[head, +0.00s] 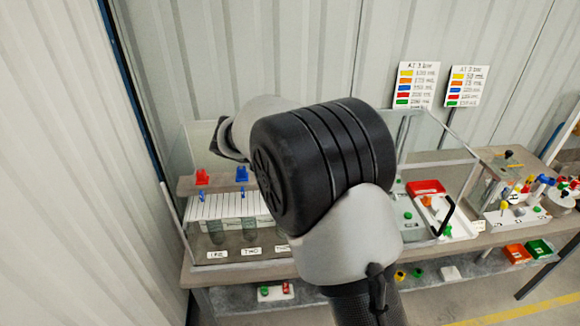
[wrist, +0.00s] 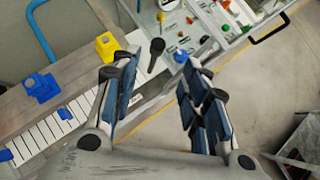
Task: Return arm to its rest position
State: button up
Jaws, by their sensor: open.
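My arm fills the middle of the head view, its large black joint and grey links in front of the bench (head: 190,277). My gripper is hidden there behind the arm. In the wrist view my gripper (wrist: 160,72) is open, its two blue-padded fingers apart with nothing between them. It points over the bench edge, beside the white slatted panel (wrist: 82,112). A yellow block (wrist: 107,46) lies just beyond the left finger, apparently apart from it. A blue block (wrist: 40,87) sits farther left on the wooden ledge.
A clear-walled enclosure with a black handle (head: 445,216) is at right. Two colour-code signs (head: 417,84) stand behind. Open floor (wrist: 270,75) lies right of the gripper.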

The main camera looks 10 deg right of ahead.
jog(key=s+d+m+g+y+b, duration=0.1)
jog(key=s+d+m+b, duration=0.4)
jog(key=s, duration=0.5)
jog(key=s+d+m+g+y+b, duration=0.1)
jog(key=s+d+m+b, duration=0.25)
jog(key=s+m, duration=0.5)
jog(key=s+f+m+y+b, duration=0.1)
jog(key=s+f+m+b, duration=0.2)
jog(key=s, duration=0.4)
jog(key=s+a+f+m+y+b, duration=0.1)
jog(key=s+f+m+y+b, duration=0.1)
jog(key=s+m, duration=0.4)
jog(key=s+a+f+m+y+b, duration=0.1)
jog(key=s+f+m+b, duration=0.2)
jog(key=s, duration=0.6)
notch_tip(320, 180, down, 2)
jog(key=shift+s+a+f+m+b, duration=0.1)
jog(key=shift+s+a+m+b, duration=0.15)
jog(key=shift+m, duration=0.5)
jog(key=shift+w, duration=0.1)
